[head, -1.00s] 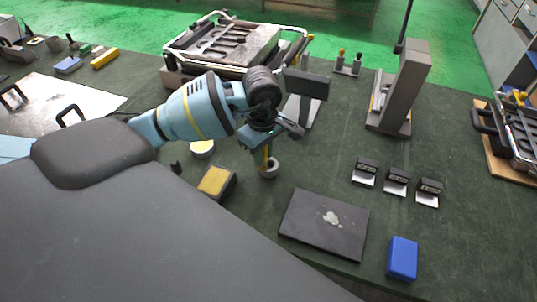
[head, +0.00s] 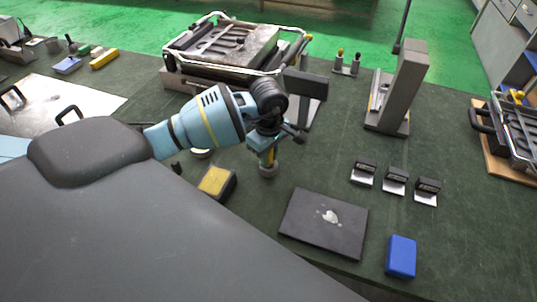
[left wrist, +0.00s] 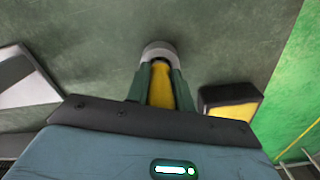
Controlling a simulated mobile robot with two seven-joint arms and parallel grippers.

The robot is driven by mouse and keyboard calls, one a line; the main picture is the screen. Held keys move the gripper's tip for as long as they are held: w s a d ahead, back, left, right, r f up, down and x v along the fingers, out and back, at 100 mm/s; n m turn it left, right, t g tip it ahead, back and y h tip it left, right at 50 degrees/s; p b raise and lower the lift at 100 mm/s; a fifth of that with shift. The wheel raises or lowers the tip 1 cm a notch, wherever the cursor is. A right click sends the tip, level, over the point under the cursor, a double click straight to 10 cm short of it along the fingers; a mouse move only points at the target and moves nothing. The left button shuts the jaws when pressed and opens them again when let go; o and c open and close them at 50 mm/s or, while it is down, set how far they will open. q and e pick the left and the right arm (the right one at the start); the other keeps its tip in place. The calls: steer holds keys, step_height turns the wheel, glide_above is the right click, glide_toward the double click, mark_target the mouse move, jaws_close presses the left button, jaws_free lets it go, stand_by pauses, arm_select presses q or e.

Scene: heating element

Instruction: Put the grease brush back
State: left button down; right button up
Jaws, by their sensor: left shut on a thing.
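The grease brush (left wrist: 161,86) shows as a yellow handle between my left gripper's fingers in the left wrist view. My left gripper (head: 264,153) is shut on it and points down at the bench. A small round grey holder (head: 268,171) stands directly under the fingers. In the left wrist view the holder's rim (left wrist: 158,48) shows at the far end of the handle. The brush's lower end is hidden, apparently inside the holder; how deep it sits I cannot tell. My right gripper is not in view.
A yellow-topped block (head: 217,182) stands just left of the holder. A dark plate (head: 325,238) with a pale smear lies front right, near a blue block (head: 401,257). Several small black-handled pieces (head: 396,181) stand to the right. A grey stand (head: 307,92) rises behind the gripper.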

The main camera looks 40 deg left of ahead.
arm_select(q)
steer(key=shift+f, duration=0.2)
steer(key=c, duration=1.2)
jaws_free()
steer(key=shift+r, duration=0.15)
step_height(320, 180, up, 12)
steer(key=shift+r, duration=0.1)
